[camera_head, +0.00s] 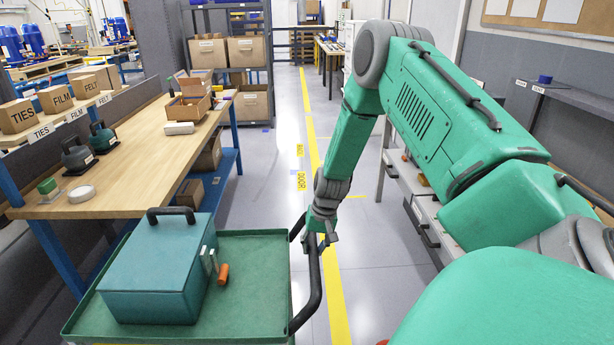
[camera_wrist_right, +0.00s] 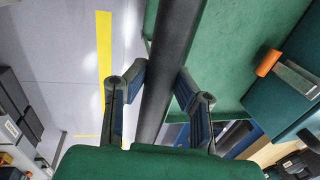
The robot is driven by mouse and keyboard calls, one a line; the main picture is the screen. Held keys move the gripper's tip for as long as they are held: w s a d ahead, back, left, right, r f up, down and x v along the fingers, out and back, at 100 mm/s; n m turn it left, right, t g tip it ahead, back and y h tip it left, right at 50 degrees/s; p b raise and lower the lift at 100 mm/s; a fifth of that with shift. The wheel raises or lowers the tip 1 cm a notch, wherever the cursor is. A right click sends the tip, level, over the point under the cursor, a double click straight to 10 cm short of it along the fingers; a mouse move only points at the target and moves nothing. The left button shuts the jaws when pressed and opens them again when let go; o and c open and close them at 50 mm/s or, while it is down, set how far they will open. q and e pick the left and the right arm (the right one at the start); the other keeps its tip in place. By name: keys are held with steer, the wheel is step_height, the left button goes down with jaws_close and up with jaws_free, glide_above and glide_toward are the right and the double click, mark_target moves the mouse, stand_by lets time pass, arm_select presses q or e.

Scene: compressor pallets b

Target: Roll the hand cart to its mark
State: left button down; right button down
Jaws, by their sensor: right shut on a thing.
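The hand cart (camera_head: 253,290) is a green tray with a raised rim at the lower left of the head view, with a black handle (camera_head: 314,285) on its right side. A teal toolbox (camera_head: 158,272) with a dark top grip rests on the tray, beside an orange-handled tool (camera_head: 223,273). My right gripper (camera_head: 322,240) is shut on the black handle. In the right wrist view the handle (camera_wrist_right: 170,75) runs between the two fingers of the right gripper (camera_wrist_right: 160,85). The cart's wheels are hidden. My left gripper is not in view.
A wooden workbench (camera_head: 130,165) with boxes and tools stands left of the cart. A grey bench (camera_head: 408,190) stands on the right, partly behind my arm. A shelf rack (camera_head: 235,60) stands behind. The grey floor aisle with a yellow line (camera_head: 312,130) is clear ahead.

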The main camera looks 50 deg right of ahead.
steer(key=shift+w+a+r, duration=0.1)
steer(key=shift+w+a, duration=0.2)
steer(key=shift+w, duration=0.2)
steer(key=shift+w+a+r, duration=0.1)
steer(key=shift+w+a, duration=0.15)
steer(key=shift+w, duration=0.2)
steer(key=c, duration=1.7)
jaws_free()
steer(key=shift+w+a, duration=0.15)
steer(key=shift+c, duration=0.2)
steer(key=o, duration=0.4)
steer(key=shift+a, duration=0.1)
steer(key=shift+o, duration=0.2)
steer(key=shift+s+d+r, duration=0.25)
steer(key=shift+s+d, duration=0.2)
steer(key=shift+d, duration=0.05)
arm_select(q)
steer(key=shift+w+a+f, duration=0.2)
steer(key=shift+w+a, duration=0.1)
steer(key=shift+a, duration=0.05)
arm_select(e)
steer(key=v, duration=1.1)
steer(key=shift+r, duration=0.2)
